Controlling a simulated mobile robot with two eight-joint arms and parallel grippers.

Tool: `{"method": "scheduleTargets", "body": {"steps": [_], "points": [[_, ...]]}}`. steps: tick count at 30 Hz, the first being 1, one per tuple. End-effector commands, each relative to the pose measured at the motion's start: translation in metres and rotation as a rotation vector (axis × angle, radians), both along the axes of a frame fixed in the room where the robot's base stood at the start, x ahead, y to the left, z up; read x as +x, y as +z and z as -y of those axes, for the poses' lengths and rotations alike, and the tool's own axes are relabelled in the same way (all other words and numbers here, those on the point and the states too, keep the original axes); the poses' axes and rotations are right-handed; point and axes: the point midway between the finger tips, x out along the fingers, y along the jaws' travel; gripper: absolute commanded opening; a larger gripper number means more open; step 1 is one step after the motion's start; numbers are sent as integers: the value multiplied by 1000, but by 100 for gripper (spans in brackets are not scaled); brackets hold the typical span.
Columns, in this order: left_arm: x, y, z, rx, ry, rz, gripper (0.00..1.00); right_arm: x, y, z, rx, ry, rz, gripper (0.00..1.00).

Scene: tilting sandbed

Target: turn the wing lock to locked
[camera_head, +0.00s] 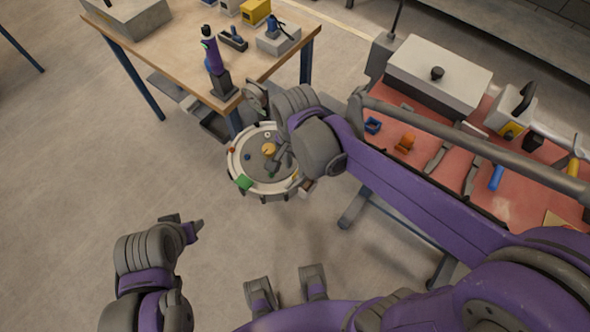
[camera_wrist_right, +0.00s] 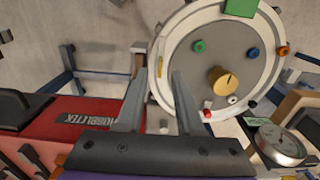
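The round sandbed (camera_head: 236,176) has a pale rim and a grey face and stands below my right arm in the head view. It also fills the upper right of the right wrist view (camera_wrist_right: 160,75). A yellow knob (camera_wrist_right: 222,80) with a dark line sits on its face; it also shows in the head view (camera_head: 268,149). I cannot make out for sure which part is the wing lock. My right gripper (camera_wrist_right: 158,88) is open, its fingers apart with nothing gripped, overlapping the disc's near-left rim. My left gripper (camera_head: 186,226) is empty, left of the sandbed and apart from it.
Small green, blue, red and white pieces lie on the disc, with a green block (camera_head: 244,182) at its rim. A wooden table (camera_head: 175,45) stands behind left. A red-topped bench (camera_head: 405,160) with tools stands right. A round dial (camera_wrist_right: 284,146) is near the gripper.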

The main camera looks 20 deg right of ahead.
Motion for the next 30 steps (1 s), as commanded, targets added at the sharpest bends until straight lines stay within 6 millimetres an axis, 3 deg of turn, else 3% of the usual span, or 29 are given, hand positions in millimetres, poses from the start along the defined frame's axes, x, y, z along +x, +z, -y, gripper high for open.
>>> {"method": "scheduleTargets", "body": {"steps": [6,17,23,30], "points": [[-1,-4,0,0,0,-2,50,0,-26,0,0,0,0,36],[-1,-5,0,0,0,-2,50,0,-30,0,1,1,1,36],[-1,-5,0,0,0,-2,50,0,-30,0,1,1,1,0],[-1,-5,0,0,0,-2,50,0,-30,0,1,1,1,0]]}}
